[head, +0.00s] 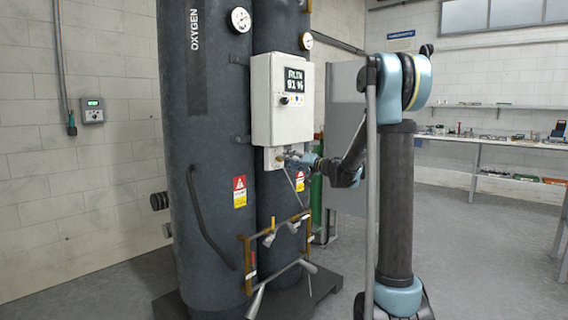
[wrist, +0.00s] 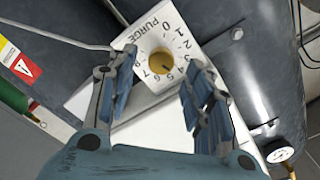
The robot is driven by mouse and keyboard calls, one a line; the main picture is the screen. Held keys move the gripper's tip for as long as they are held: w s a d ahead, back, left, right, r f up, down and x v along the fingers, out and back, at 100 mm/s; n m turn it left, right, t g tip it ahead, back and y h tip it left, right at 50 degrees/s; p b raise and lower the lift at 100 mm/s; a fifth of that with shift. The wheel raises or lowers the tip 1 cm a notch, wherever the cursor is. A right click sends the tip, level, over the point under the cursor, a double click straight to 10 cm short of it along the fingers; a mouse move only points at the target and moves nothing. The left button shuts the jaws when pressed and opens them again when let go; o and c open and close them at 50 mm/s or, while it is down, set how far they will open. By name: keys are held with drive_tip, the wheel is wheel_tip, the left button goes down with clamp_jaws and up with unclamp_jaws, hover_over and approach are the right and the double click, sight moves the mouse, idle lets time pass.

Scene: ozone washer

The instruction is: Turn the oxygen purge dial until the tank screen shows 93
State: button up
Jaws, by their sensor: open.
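The oxygen purge dial (wrist: 161,60) is a round brass knob on a white plate marked PURGE, with numbers around it. In the head view the tank screen (head: 294,80) is on a white box and reads RUN 91 %. My gripper (wrist: 160,82) is open in the wrist view, its blue-padded fingers on either side of the dial. I cannot tell whether either finger touches the dial. In the head view my gripper (head: 290,155) is at the plate below the white box, and the dial is too small to make out there.
Two tall dark tanks (head: 205,120) stand behind the box. A brass-coloured pipe frame with grey lever handles (head: 285,227) is below my gripper. A grey panel (head: 345,130) stands behind my arm. Open floor lies to the right, before a workbench (head: 490,141).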

drive_tip(key=x, duration=0.4)
drive_tip(key=c, duration=1.1)
